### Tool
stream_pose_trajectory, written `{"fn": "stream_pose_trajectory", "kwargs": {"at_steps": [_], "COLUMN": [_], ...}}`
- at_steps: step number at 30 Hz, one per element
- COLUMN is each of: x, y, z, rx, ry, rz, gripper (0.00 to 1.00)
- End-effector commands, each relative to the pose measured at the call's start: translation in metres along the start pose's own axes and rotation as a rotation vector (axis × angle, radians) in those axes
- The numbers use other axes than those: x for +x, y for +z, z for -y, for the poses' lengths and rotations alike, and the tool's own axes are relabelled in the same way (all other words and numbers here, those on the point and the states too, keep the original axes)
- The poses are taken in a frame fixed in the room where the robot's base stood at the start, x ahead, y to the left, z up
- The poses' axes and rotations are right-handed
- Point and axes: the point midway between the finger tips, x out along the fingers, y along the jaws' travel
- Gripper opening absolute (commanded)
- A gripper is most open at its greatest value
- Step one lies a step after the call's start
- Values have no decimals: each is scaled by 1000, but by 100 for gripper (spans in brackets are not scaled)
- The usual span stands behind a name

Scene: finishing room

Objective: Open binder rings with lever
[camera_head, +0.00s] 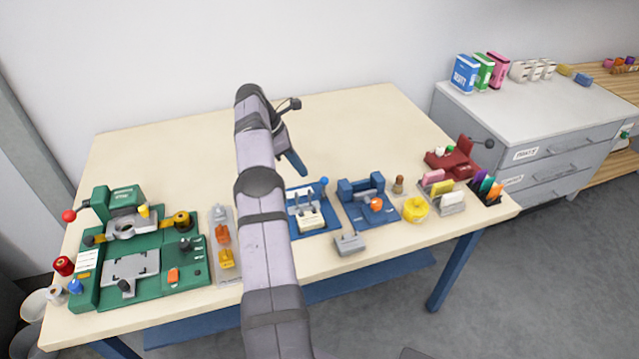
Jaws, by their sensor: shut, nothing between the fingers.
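A cream ring unit (306,217) with upright metal parts sits on a blue base near the middle of the table's front half. A lever with a blue ball knob (324,181) stands at its back right corner. I cannot tell whether the rings are open or shut. My arm covers the left edge of the blue base. My gripper (301,170) points down behind the unit, left of the blue knob in the picture. It is shut and empty, and it appears apart from the lever.
A green machine (122,203) stands at the left, beside a grey tray of orange and yellow pieces (223,236). A blue clamp-like device (361,190), a yellow round item (415,209) and a red lever press (452,158) stand to the right. The table's back half (190,140) is clear.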

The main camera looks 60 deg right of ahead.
Motion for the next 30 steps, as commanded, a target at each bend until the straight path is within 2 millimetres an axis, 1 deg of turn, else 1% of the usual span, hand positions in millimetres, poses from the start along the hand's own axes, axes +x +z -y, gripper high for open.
{"fn": "stream_pose_trajectory", "kwargs": {"at_steps": [1, 2, 3, 4, 5, 6, 7, 9, 12, 16, 20, 24, 26, 30], "x": [-30, -44, -64, -78, -85, -90, -92, -95, -96, -92, -85, -77, -73, -60], "y": [-10, -16, -27, -37, -48, -59, -65, -75, -83, -82, -70, -52, -43, -23], "z": [-7, -10, -12, -11, -7, -1, 4, 16, 36, 65, 92, 118, 127, 146], "rx": [-23, -35, -57, -82, -111, -141, -163, -214, -293, -417, -565, -757, -848, -1088], "ry": [38, 58, 81, 88, 82, 69, 59, 29, -21, -94, -164, -237, -268, -345], "rz": [1, 2, 2, 2, 3, 7, 16, 48, 116, 246, 399, 568, 638, 794], "gripper": [0, 0, 0, 0, 0, 0, 0, 0, 0, 0, 0, 0, 0, 0]}}
